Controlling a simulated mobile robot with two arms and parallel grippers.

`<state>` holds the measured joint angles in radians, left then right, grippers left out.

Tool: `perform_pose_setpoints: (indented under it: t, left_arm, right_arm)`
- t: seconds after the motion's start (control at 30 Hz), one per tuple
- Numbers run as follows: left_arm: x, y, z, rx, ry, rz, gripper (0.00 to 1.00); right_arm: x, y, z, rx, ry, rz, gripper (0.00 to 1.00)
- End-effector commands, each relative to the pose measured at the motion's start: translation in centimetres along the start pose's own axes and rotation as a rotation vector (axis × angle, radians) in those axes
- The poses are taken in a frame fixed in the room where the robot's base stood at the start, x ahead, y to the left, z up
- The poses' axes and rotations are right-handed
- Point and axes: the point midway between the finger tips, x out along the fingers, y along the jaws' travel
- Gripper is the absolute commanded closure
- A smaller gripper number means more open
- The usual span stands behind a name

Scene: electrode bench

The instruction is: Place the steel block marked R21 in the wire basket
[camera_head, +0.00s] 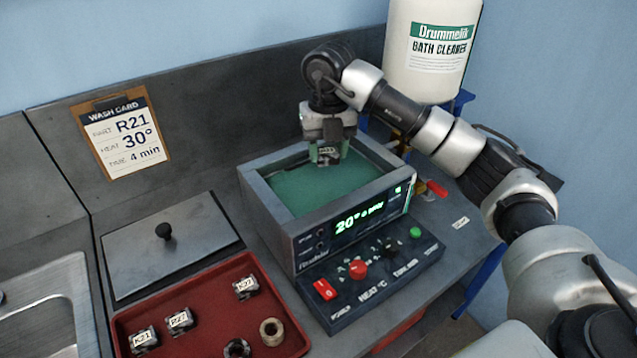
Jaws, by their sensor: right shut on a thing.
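My right gripper (328,152) points down over the far part of the open bath (277,257). It is shut on a small steel block (327,158) with a white label, too small to read surely. The block is above or at the green liquid (312,187); I cannot tell if it touches. I cannot make out a wire basket in the bath. Three labelled blocks lie in the red tray: one at left (143,341), one beside it (180,321), one at the upper right (246,287). My left gripper is not in view.
The wash card (127,138) reads R21, 30°, 4 min. The bath display (359,217) shows 20°. A grey lid (165,250) lies left of the bath. The red tray (215,290) also holds two ring-shaped parts. A cleaner jug (428,65) stands behind my right arm.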

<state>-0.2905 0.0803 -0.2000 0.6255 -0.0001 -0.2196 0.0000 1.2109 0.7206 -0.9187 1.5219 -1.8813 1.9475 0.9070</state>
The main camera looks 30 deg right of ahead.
Motion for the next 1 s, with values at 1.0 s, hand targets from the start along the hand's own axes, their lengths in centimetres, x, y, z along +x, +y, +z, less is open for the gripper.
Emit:
perform_pose_setpoints:
  t: [1.0]
  left_arm:
    - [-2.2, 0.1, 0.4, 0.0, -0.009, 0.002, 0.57]
  right_arm:
    - [9.8, 0.0, -0.1, -0.001, 0.001, -0.001, 0.86]
